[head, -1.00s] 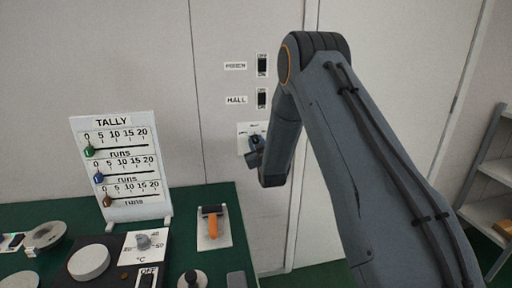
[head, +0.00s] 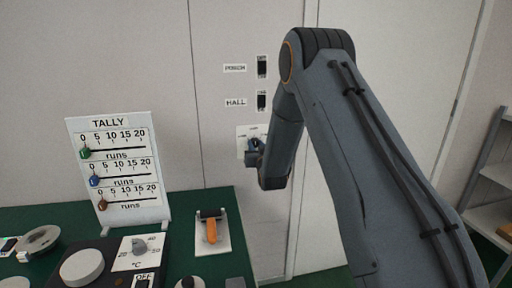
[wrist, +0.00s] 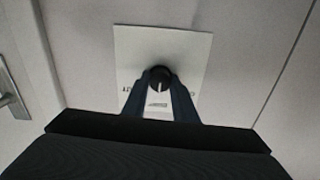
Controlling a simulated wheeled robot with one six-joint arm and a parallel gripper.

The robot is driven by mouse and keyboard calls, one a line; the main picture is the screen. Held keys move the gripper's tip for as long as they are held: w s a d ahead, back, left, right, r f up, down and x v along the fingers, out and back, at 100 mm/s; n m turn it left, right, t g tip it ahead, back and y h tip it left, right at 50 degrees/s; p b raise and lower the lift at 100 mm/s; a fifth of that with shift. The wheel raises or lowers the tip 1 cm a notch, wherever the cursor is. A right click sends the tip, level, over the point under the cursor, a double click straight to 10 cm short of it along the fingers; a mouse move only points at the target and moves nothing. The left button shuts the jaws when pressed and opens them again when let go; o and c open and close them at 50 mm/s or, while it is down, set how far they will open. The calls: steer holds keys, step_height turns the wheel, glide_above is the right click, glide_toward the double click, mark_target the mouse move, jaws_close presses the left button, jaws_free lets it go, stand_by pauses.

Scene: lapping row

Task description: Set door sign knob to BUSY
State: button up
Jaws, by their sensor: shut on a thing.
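The door sign (wrist: 185,45) is a white plate on the pale wall, seen upside down in the wrist view. It also shows in the head view (head: 243,131), partly covered by my gripper and arm. Its round dark knob (wrist: 161,76) sits between my fingertips. My gripper (wrist: 160,84) is shut on the knob, with one finger on each side. The sign's lettering is partly hidden by my fingers and too small to read.
Two wall switches, one beside the HALL label (head: 235,102), are above the sign. A TALLY board (head: 110,124) with several sliders stands on the green table (head: 182,210) at left. A grey shelf (head: 490,190) stands at right. A door handle (wrist: 12,98) shows at left in the wrist view.

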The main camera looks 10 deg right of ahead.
steer(key=shift+f, duration=0.1)
steer(key=o, duration=1)
steer(key=shift+o, duration=0.2)
steer(key=s+b, duration=0.1)
steer(key=s, duration=0.7)
steer(key=shift+w, duration=0.1)
steer(key=s+f+g, duration=0.2)
steer(key=s+g, duration=0.7)
steer(key=s, duration=1.2)
steer(key=s+f+g, duration=0.3)
steer(key=s+g, duration=0.5)
steer(key=s, duration=1.4)
steer(key=shift+s+n+g, duration=0.15)
steer(key=shift+n+g, duration=0.25)
